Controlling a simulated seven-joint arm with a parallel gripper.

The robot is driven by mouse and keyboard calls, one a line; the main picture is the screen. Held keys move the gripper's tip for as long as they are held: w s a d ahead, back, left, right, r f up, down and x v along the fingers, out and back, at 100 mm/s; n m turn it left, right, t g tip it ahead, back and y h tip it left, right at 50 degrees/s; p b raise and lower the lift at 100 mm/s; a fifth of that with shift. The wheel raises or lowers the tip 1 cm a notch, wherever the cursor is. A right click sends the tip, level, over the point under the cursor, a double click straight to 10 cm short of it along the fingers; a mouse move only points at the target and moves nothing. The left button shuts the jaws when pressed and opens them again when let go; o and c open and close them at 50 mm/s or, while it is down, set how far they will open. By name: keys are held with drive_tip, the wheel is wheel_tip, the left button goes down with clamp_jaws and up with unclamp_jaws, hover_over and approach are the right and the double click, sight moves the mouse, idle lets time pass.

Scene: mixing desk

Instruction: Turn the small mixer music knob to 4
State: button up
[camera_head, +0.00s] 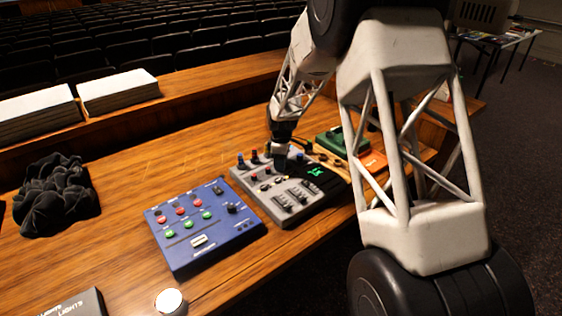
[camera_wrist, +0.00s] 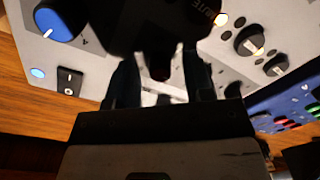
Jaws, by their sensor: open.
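The small grey mixer (camera_head: 283,189) lies on the wooden desk, with several knobs along its far edge and sliders at its near side. My gripper (camera_head: 281,158) is low over its far part. In the wrist view my gripper (camera_wrist: 160,80) has its two dark fingers apart, close to the pale mixer face (camera_wrist: 100,60). A large dark shape fills the upper middle there, with a dark reddish tip between the fingers; I cannot tell whether it is a knob. I cannot make out which knob is the music knob, or its setting.
A blue knob (camera_wrist: 60,18) and a small black switch (camera_wrist: 69,82) are at left in the wrist view; black knobs (camera_wrist: 249,40) are at right. A blue mixer (camera_head: 204,224) stands left of the grey one. A green device (camera_head: 335,141) and orange box (camera_head: 372,161) stand right.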

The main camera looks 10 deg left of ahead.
drive_tip(key=shift+c, duration=0.2)
clamp_jaws()
drive_tip(key=shift+r+m, duration=0.1)
drive_tip(key=shift+m, duration=0.3)
drive_tip(key=m, duration=1.1)
drive_tip(key=shift+d, duration=0.1)
idle(0.5)
drive_tip(key=shift+o, duration=0.2)
unclamp_jaws()
